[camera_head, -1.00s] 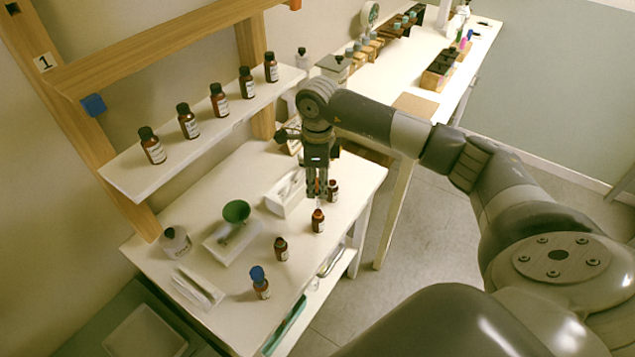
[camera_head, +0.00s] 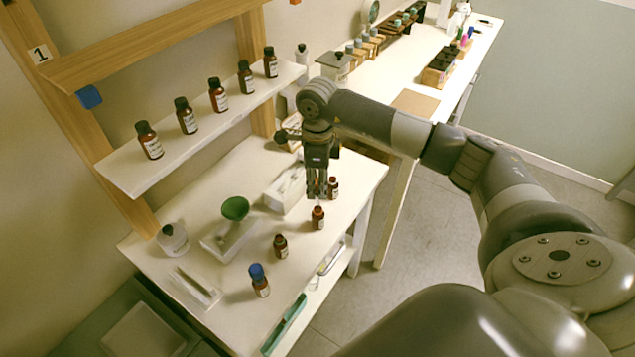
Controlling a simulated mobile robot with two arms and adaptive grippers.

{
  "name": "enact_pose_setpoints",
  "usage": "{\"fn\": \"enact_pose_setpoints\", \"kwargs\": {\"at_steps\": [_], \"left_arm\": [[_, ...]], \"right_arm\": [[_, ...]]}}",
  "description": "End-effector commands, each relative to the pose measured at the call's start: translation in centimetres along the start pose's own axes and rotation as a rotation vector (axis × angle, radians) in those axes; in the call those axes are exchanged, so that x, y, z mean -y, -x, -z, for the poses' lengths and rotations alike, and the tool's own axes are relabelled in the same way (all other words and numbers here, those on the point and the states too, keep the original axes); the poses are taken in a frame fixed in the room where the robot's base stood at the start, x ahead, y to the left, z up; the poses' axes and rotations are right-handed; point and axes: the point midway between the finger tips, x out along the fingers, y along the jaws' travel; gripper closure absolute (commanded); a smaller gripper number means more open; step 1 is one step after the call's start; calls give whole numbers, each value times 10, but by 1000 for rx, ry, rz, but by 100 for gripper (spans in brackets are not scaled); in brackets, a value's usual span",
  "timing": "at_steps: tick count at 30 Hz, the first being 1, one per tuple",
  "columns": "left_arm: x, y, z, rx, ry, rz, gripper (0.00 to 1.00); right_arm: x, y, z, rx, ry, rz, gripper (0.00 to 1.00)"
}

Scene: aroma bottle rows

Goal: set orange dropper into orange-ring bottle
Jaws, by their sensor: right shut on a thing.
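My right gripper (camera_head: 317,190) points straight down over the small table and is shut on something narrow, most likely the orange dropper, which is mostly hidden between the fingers. Directly below the fingertips stands a small brown bottle (camera_head: 318,219) with an orange-red top, which I take for the orange-ring bottle. It is upright; I cannot tell whether the held thing touches its mouth. Another brown bottle (camera_head: 333,188) with a reddish top stands just behind and to the right of the fingers. My left gripper is not in view.
Nearer stand a dark-topped bottle (camera_head: 280,246) and a bottle with a blue dropper (camera_head: 260,287). A green bowl (camera_head: 235,208) and a white tray (camera_head: 281,200) are left of the gripper. A shelf (camera_head: 135,181) with several brown bottles runs above the table's left side.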

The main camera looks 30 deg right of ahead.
Motion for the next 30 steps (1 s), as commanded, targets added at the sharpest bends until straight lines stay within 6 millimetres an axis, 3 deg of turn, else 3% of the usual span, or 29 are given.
{"fn": "enact_pose_setpoints", "kwargs": {"at_steps": [30], "left_arm": [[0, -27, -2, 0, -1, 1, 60]], "right_arm": [[0, -33, 0, 0, 0, 0, 82]]}}
